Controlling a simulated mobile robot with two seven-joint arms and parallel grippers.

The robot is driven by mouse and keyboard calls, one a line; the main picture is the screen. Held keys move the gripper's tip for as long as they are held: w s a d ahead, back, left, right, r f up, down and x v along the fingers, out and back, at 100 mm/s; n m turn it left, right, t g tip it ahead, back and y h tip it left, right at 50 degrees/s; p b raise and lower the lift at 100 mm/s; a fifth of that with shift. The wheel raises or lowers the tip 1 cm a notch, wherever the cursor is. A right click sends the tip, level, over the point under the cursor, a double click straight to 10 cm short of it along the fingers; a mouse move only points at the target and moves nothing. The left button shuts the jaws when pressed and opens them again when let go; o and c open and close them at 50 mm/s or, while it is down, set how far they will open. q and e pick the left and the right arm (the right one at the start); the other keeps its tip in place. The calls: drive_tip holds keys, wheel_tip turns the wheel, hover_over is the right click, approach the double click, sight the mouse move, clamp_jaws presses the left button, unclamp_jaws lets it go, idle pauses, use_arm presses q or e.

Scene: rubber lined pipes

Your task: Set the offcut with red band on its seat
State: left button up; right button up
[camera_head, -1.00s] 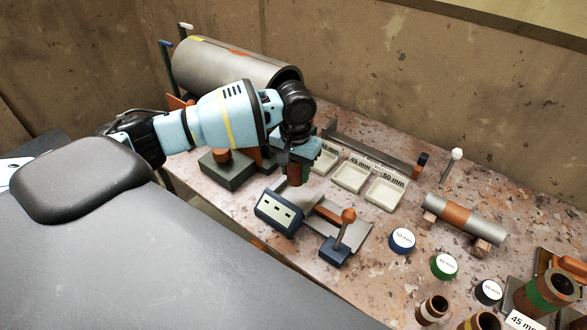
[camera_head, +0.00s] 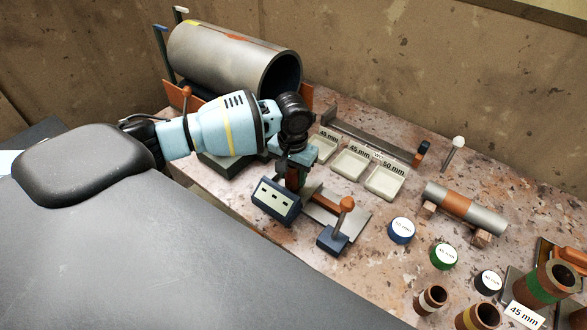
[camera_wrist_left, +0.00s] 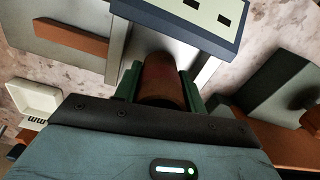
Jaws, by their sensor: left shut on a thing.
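My left gripper (camera_head: 292,181) is shut on a brown tubular offcut. In the left wrist view the offcut (camera_wrist_left: 160,82) sits between the two green fingers, with a dull reddish zone on it; the full band is hidden. Its far end reaches into a pale grey channel (camera_wrist_left: 118,58) beside a dark blue box with slots (camera_wrist_left: 190,18). I cannot tell whether it touches the channel. In the head view the gripper is right behind this blue box (camera_head: 276,201), which hides the lower fingers and most of the offcut. My right gripper is not in view.
A lever with an orange knob (camera_head: 346,204) stands just right of the box. Three labelled trays (camera_head: 348,165) lie behind. A large grey pipe (camera_head: 225,58) lies at the back left. A banded pipe (camera_head: 462,208), coloured caps (camera_head: 401,230) and banded offcuts (camera_head: 549,286) are to the right.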

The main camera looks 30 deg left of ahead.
use_arm(q)
drive_tip(key=shift+f, duration=0.35)
idle(0.9)
drive_tip(key=o, duration=1.3)
drive_tip(key=shift+c, duration=0.2)
